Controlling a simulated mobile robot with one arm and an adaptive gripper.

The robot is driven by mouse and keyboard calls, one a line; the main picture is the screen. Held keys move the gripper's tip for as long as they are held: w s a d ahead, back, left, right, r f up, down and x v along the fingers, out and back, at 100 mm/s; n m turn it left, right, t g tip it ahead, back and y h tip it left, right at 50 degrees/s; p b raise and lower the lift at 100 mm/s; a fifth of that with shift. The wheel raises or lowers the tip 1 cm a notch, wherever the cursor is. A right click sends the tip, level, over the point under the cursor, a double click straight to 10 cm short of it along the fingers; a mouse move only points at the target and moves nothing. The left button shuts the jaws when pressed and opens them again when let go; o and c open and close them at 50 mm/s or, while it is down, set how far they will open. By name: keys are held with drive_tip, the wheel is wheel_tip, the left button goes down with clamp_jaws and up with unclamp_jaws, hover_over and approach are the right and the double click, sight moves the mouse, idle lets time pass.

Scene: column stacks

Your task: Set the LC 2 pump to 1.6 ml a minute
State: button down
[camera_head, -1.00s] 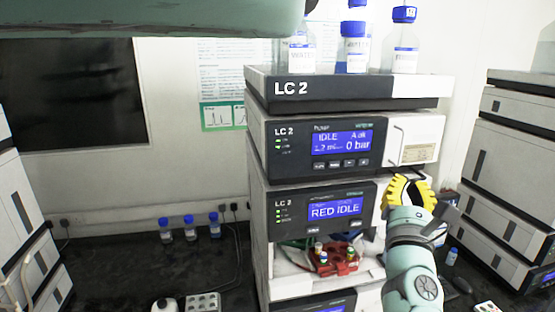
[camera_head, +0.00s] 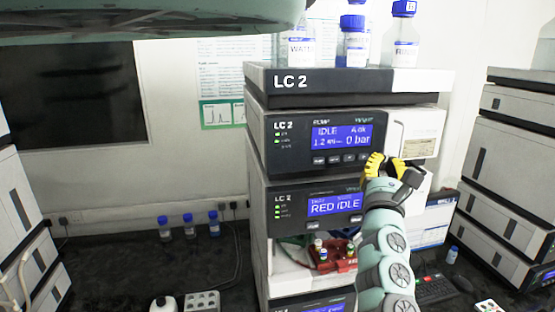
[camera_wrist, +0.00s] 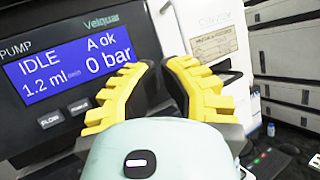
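The LC 2 pump (camera_head: 285,150) is the upper module of the middle stack. Its blue display (camera_head: 342,136) reads IDLE, A ok, 1.2 ml and 0 bar. A row of dark buttons (camera_head: 348,158) runs below the display. In the wrist view the display (camera_wrist: 75,68) fills the upper left, with a FLOW button (camera_wrist: 50,119) and another button (camera_wrist: 79,106) below it. My gripper (camera_head: 383,163) has yellow and black fingers and is in front of the pump's lower right. Its fingertips (camera_wrist: 156,66) look close together with nothing seen between them. The fingers hide the buttons further right.
Below the pump is a module (camera_head: 290,205) reading RED IDLE, then a red vial holder (camera_head: 337,258). Capped bottles (camera_head: 355,45) stand on top of the stack. Another instrument stack (camera_head: 510,190) is to the right. Small blue-capped bottles (camera_head: 189,228) stand on the dark bench to the left.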

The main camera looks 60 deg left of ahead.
sight(376, 147)
drive_tip(key=shift+w+a, duration=0.15)
drive_tip(key=shift+a, duration=0.65)
drive_tip(key=c, duration=1.7)
unclamp_jaws()
drive_tip(key=shift+d, duration=0.1)
clamp_jaws()
drive_tip(key=shift+w+a, duration=0.1)
drive_tip(key=shift+a, duration=0.1)
drive_tip(key=shift+w+a+b, duration=0.1)
drive_tip(key=shift+a+b, duration=0.15)
drive_tip(key=shift+b, duration=0.05)
drive_tip(key=shift+w+a, duration=0.15)
drive_tip(key=shift+a, duration=0.2)
drive_tip(key=shift+d, duration=0.1)
drive_tip(key=shift+s+d, duration=0.3)
drive_tip(key=shift+d, duration=0.35)
